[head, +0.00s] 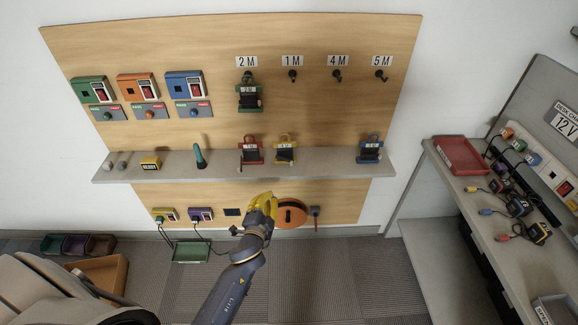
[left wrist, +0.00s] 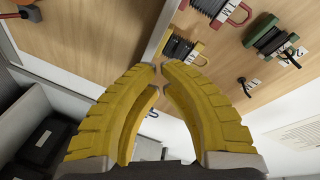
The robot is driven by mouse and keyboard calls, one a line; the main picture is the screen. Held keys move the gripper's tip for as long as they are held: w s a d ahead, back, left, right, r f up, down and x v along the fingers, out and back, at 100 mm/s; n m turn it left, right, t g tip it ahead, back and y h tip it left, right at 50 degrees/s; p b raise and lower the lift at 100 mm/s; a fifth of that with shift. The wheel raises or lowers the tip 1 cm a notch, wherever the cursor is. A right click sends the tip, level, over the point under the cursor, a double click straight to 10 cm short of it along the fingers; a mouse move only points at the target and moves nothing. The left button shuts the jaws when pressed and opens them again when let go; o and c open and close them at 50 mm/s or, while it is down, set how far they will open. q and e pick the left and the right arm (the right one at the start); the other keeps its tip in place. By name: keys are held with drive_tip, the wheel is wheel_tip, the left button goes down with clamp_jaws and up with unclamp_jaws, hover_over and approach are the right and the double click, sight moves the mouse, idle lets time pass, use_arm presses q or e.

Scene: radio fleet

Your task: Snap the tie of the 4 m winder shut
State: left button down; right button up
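My left gripper (head: 266,199) has yellow fingers and is raised below the shelf, in front of the lower board. In the left wrist view its fingertips (left wrist: 159,70) are nearly together with nothing between them. Three winders stand on the shelf: red (head: 250,153), yellow (head: 285,152) and blue (head: 370,151). A green winder (head: 249,99) hangs under the 2 M sign. The red (left wrist: 213,8), yellow (left wrist: 180,48) and green (left wrist: 268,40) winders also show in the left wrist view, beyond the fingers. Winder labels and ties are too small to read. My right gripper is out of view.
The grey shelf (head: 325,165) is bare between the yellow and blue winders. The 1 M, 4 M (head: 338,76) and 5 M hooks are empty. An orange reel (head: 291,214) is beside my left gripper. A side bench (head: 470,200) with a red tray (head: 461,156) stands at right.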

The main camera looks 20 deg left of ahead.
use_arm(q)
wheel_tip(320, 180, up, 5)
drive_tip(key=d+n+t+h, duration=0.2)
drive_tip(key=n+h, duration=0.2)
drive_tip(key=n, duration=0.5)
drive_tip(key=w, duration=1.3)
drive_tip(key=shift+w+d+f, duration=0.2)
drive_tip(key=shift+w+d, duration=0.05)
drive_tip(key=shift+d, duration=0.1)
drive_tip(key=shift+w+d, duration=0.25)
drive_tip(key=shift+w, duration=0.25)
drive_tip(key=shift+w+d, duration=0.2)
drive_tip(key=shift+w, duration=0.45)
drive_tip(key=shift+w+d, duration=0.1)
drive_tip(key=shift+w, duration=0.75)
